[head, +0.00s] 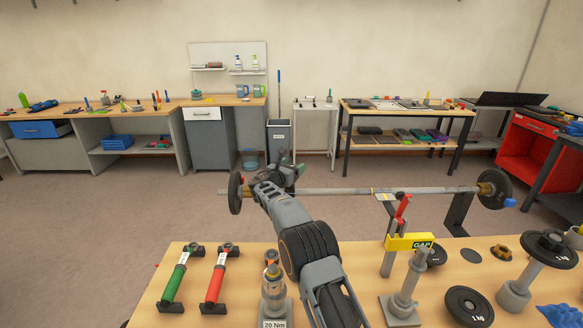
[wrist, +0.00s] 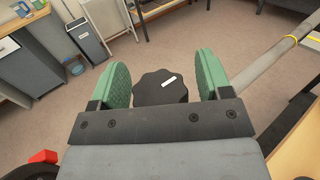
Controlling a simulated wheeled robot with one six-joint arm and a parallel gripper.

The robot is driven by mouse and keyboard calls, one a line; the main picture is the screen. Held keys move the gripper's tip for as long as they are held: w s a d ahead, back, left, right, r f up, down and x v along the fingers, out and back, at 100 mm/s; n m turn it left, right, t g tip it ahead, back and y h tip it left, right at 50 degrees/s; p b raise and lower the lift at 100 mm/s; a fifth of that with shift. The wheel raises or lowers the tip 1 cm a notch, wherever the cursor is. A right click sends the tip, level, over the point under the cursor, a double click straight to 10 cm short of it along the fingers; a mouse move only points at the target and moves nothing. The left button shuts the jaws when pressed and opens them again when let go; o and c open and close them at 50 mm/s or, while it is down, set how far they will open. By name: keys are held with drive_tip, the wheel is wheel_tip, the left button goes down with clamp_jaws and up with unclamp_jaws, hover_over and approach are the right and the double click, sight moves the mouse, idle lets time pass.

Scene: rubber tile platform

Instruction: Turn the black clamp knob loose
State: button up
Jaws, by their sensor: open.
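The black clamp knob (wrist: 153,92) has a lobed rim and a white mark on its face. In the wrist view it sits between the two green finger pads of my gripper (wrist: 162,68). The pads stand apart on either side, with a visible gap on the right; on the left I cannot tell whether the pad touches. The lower part of the knob is hidden behind my gripper's dark front plate. In the head view my gripper (head: 287,168) is at the left part of the grey barbell (head: 345,190), and I cannot make out the knob there.
The barbell carries a black plate (head: 235,192) at left and another (head: 494,189) at right. Open floor lies behind.

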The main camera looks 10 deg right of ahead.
drive_tip(key=c, duration=0.9)
